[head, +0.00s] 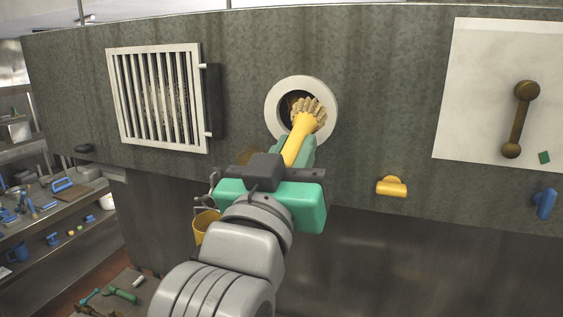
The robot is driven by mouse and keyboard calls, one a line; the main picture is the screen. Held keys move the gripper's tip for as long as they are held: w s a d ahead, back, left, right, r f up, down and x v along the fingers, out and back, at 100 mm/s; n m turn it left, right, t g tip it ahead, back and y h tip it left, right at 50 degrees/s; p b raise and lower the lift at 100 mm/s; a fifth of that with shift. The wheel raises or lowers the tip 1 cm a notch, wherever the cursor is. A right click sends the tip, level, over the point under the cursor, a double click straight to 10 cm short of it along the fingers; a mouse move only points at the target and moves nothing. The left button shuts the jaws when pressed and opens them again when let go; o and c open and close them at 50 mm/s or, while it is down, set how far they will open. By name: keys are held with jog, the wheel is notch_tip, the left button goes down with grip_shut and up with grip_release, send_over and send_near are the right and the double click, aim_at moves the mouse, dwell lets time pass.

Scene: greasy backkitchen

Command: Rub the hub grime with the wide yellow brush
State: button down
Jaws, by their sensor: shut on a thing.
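The yellow brush (301,133) has a yellow handle and a wide head of tan bristles. My gripper (298,154), green and dark grey, is shut on its handle. The brush points up and away from me, with its bristles in front of the round opening of a white ring (273,98) on the grey wall panel. The bristles overlap the right part of the opening and ring; I cannot tell whether they touch anything. Dark brown matter (287,104) shows inside the opening, left of the bristles. The brush and gripper hide the lower part of the ring.
A white slatted grille (111,100) is left of the ring. A yellow cup (206,227) hangs left of my gripper. Cluttered shelves (60,212) stand far left.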

jog(key=shift+a, duration=0.1)
jog(key=shift+w, duration=0.55)
jog(key=w, duration=0.1)
jog(key=w+d+p, duration=0.1)
jog(key=shift+w+d, duration=0.1)
jog(key=shift+w, duration=0.3)
jog(key=shift+w+a+b, duration=0.2)
jog(key=shift+w+a, duration=0.05)
jog(key=shift+a, duration=0.55)
jog(key=shift+w+a+b, duration=0.15)
jog(key=shift+w+a, duration=0.1)
jog(key=shift+a, duration=0.6)
jog(key=shift+w+a+b, duration=0.2)
jog(key=shift+w+a, duration=0.05)
jog(key=shift+a, duration=0.55)
jog(key=shift+a, duration=0.15)
jog(key=shift+s+d+p, duration=0.2)
jog(key=shift+s+d, duration=0.05)
jog(key=shift+d, duration=0.55)
jog(key=shift+s+d+p, duration=0.15)
jog(key=shift+s+d, duration=0.05)
jog(key=shift+d, duration=0.6)
jog(key=shift+s+d+p, duration=0.2)
jog(key=shift+s+d, duration=0.05)
jog(key=shift+d, duration=0.55)
